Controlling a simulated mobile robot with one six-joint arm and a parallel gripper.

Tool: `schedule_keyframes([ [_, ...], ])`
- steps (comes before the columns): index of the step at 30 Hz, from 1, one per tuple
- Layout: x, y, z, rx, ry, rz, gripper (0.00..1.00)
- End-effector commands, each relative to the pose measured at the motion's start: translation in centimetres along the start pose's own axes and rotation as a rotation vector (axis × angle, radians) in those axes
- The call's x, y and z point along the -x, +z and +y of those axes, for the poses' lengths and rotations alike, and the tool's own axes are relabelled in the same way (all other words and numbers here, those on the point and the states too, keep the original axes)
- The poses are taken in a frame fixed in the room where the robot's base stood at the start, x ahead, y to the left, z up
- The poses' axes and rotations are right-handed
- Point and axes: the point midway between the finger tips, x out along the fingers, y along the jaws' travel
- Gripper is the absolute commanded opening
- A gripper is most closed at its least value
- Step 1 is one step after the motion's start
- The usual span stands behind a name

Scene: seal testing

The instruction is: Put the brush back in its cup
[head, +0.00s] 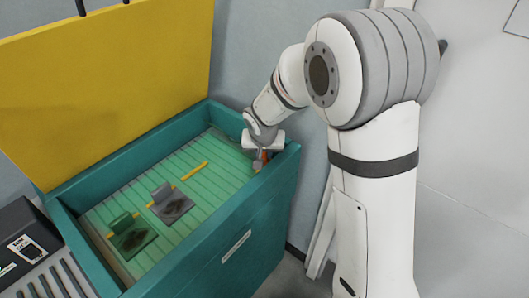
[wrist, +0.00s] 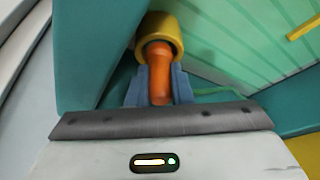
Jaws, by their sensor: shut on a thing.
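My gripper (wrist: 159,88) is shut on the orange handle of the brush (wrist: 160,65) in the wrist view, with one blue-grey finger on each side. The yellow cup (wrist: 153,22) stands in the corner of the teal box, just beyond the fingers. The far part of the handle overlaps the cup's mouth; I cannot tell how deep it reaches, and no bristles show. In the head view my gripper (head: 263,153) is low at the box's right corner, with a bit of the orange brush (head: 257,160) under it. The cup is mostly hidden there.
The teal box (head: 232,218) has high walls close around my gripper and a raised yellow lid (head: 110,85). On its green slatted floor lie two dark-patched plates (head: 172,204) and a thin yellow bar (head: 195,171). A black device (head: 25,245) stands at left.

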Motion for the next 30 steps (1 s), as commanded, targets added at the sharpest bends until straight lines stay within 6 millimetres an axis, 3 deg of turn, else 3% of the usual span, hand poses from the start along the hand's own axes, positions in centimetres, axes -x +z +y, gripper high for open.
schedule_keyframes([
  [19, -0.46, 0.17, 0.03, -0.001, 0.000, 0.000, 0.00],
  [20, -0.46, 0.17, 0.03, -0.001, 0.000, 0.000, 0.22],
  [28, -0.47, 0.17, 0.04, -0.001, 0.000, 0.000, 0.44],
  [30, -0.48, 0.18, 0.04, -0.001, 0.000, 0.000, 0.45],
])
